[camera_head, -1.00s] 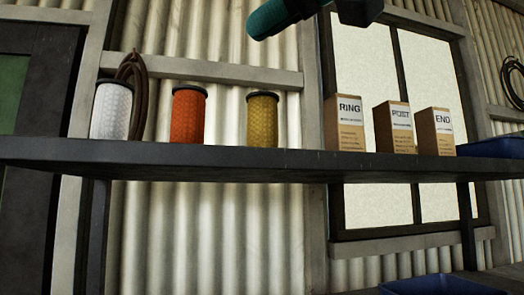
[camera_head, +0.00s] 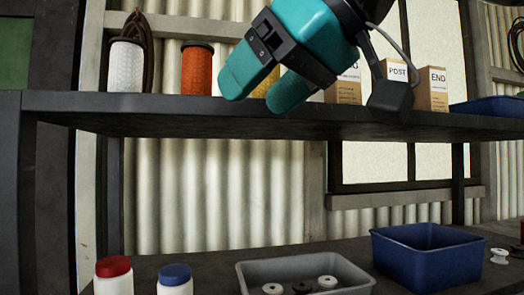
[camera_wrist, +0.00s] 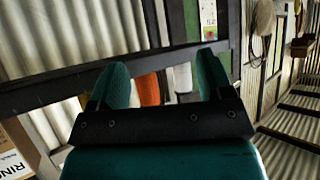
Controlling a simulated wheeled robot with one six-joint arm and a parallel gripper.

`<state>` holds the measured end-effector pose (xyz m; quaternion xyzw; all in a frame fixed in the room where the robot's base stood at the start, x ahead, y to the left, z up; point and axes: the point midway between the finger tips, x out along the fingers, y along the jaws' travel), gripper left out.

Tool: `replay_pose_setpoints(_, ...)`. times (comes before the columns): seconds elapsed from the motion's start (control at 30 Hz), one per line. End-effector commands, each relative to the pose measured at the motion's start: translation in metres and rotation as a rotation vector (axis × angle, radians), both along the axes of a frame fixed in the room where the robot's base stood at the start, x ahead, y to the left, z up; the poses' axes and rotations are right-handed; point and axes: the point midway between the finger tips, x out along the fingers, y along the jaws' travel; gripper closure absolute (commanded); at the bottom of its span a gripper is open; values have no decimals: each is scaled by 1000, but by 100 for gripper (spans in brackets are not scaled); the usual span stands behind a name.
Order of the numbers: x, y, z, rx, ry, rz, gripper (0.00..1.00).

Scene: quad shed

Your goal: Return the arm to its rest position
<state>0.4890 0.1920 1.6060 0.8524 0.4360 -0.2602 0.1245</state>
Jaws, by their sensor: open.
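My gripper (camera_head: 258,90) is teal with dark fittings. In the head view it hangs in front of the shelf (camera_head: 150,107), pointing down and left, and hides most of the yellow spool (camera_head: 273,92) and part of the RING box (camera_head: 345,92). Its two fingers are apart with nothing seen between them. In the wrist view my gripper (camera_wrist: 165,85) shows both fingers spread, with the orange spool (camera_wrist: 148,90) and the white spool (camera_wrist: 183,78) beyond them. These spools stand on the shelf.
The POST box (camera_head: 397,72) and END box (camera_head: 432,88) stand on the shelf, right of my arm. Below, a grey tray (camera_head: 305,265) holds several small spools. A blue bin (camera_head: 428,255), a red-capped bottle (camera_head: 114,275) and a blue-capped bottle (camera_head: 175,280) stand nearby.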

Motion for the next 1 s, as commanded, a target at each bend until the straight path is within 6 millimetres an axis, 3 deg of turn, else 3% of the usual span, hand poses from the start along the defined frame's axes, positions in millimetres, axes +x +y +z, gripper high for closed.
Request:
replay_pose_setpoints(0.17, 13, -26, -98, -121, 136, -46, 27)
replay_pose_setpoints(0.27, 11, -53, -172, -200, 253, -78, 27)
replay_pose_setpoints(0.4, -13, -94, -270, -287, 435, -116, 27)
replay_pose_setpoints(0.53, -47, -125, -337, -332, 583, -141, 27)
replay_pose_setpoints(0.6, -64, -135, -361, -344, 643, -149, 27)
replay_pose_setpoints(0.7, -79, -143, -378, -353, 692, -154, 27)
replay_pose_setpoints(1.0, -79, -143, -378, -353, 692, -154, 27)
